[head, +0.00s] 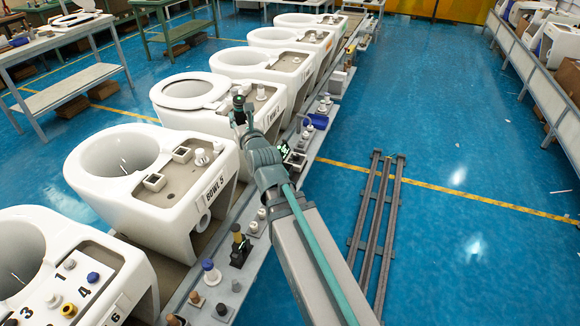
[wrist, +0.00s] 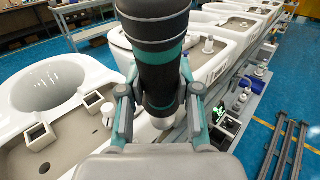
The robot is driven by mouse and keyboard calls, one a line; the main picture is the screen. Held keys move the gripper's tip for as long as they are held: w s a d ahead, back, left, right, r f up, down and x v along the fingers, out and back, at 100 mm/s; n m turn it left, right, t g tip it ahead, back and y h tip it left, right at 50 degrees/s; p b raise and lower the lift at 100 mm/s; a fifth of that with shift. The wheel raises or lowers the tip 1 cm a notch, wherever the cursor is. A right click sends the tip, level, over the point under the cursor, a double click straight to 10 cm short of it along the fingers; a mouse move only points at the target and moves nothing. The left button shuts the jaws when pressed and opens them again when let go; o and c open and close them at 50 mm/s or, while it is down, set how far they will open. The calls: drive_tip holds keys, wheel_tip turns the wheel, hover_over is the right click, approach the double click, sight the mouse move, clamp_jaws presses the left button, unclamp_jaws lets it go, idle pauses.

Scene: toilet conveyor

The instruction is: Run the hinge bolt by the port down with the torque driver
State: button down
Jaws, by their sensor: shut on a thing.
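My gripper (wrist: 160,112) is shut on the torque driver (wrist: 155,45), a thick black cylinder with teal bands, one finger on each side. In the head view my gripper (head: 242,114) is over the near edge of the bowl with a seat (head: 186,92); the driver shows there only as a small dark shape. The driver's working tip is hidden in the wrist view. Bowl 5 (head: 112,192) has two square sockets and a white round fitting (head: 201,157) on its tan deck; this fitting also shows in the wrist view (wrist: 107,116). I cannot tell which fitting is the hinge bolt.
Bowls stand in a row along a grey ledge (head: 236,282) holding several small fittings. A white post (head: 261,91) rises from the seated bowl's deck. Rails (head: 376,220) lie on the clear blue floor at right. Workbenches stand at far left.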

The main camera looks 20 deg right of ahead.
sight(240, 107)
drive_tip(key=shift+r+p, duration=2.55)
drive_tip(key=shift+p, duration=0.35)
